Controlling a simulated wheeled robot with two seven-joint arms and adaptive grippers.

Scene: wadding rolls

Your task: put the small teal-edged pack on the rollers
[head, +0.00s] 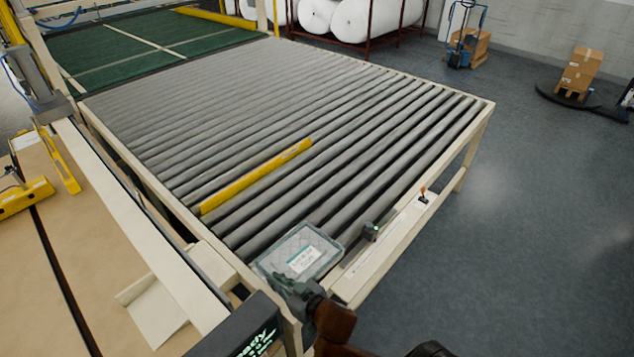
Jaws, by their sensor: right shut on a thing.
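The small pack (305,249) is a clear, greyish pack with a white label that has teal print. It shows at the near corner of the roller table, over the ends of the nearest rollers (330,215). I cannot tell whether it touches the rollers or is held just above them. My right gripper (293,284) comes in from the bottom and is shut on the near edge of the pack. Its fingertips are partly hidden by the pack. My left gripper is not in view.
A yellow bar (256,177) lies across the middle of the rollers. A small dark device (371,231) and a knob with an orange top (423,194) sit on the cream frame right of the pack. The rollers beyond the pack are mostly bare. A tan worktable (80,260) stands left.

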